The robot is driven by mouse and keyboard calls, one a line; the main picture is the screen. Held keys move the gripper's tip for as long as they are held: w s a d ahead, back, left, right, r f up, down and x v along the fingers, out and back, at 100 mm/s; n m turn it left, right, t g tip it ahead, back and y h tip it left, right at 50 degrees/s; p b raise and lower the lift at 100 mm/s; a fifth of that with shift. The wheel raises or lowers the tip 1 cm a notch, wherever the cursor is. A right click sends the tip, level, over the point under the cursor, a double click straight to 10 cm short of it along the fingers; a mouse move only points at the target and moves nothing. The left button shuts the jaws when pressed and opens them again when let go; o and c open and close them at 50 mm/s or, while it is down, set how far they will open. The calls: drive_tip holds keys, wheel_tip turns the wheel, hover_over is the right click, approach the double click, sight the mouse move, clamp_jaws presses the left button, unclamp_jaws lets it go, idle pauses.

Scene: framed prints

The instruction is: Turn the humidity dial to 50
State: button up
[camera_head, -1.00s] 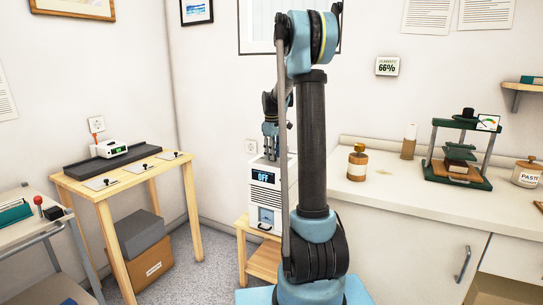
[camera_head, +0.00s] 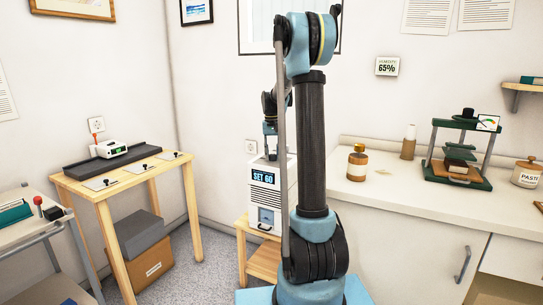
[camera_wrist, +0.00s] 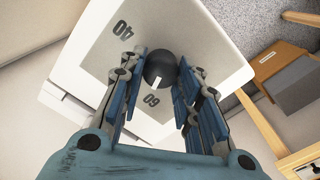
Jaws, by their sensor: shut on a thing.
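The white humidity unit (camera_head: 265,200) stands on a low wooden stand, and its screen (camera_head: 263,177) reads "SET 60". The black round dial (camera_wrist: 160,66) sits on its top face. The dial's white mark points toward the printed "60" (camera_wrist: 151,100); a printed "40" (camera_wrist: 123,29) lies up and left of the dial. My gripper (camera_wrist: 160,76) is shut on the dial, one finger on each side. In the head view, my gripper (camera_head: 270,152) is over the unit's top, and the dial cannot be made out there.
A wall display (camera_head: 387,67) reads 65%. A wooden table (camera_head: 122,177) stands to the left. The white counter (camera_head: 400,196) at right holds a brown bottle (camera_head: 357,162) and a green press (camera_head: 460,160). Cardboard and grey boxes (camera_wrist: 285,62) show in the wrist view.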

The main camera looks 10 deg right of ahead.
drive_tip(key=m, duration=0.5)
drive_tip(key=shift+w+m, duration=0.1)
drive_tip(key=shift+m, duration=2.4)
drive_tip(key=o, duration=1.1)
drive_tip(key=shift+c, duration=0.2)
wheel_tip(320, 180, up, 12)
drive_tip(key=shift+w, duration=0.15)
drive_tip(key=shift+f, duration=0.1)
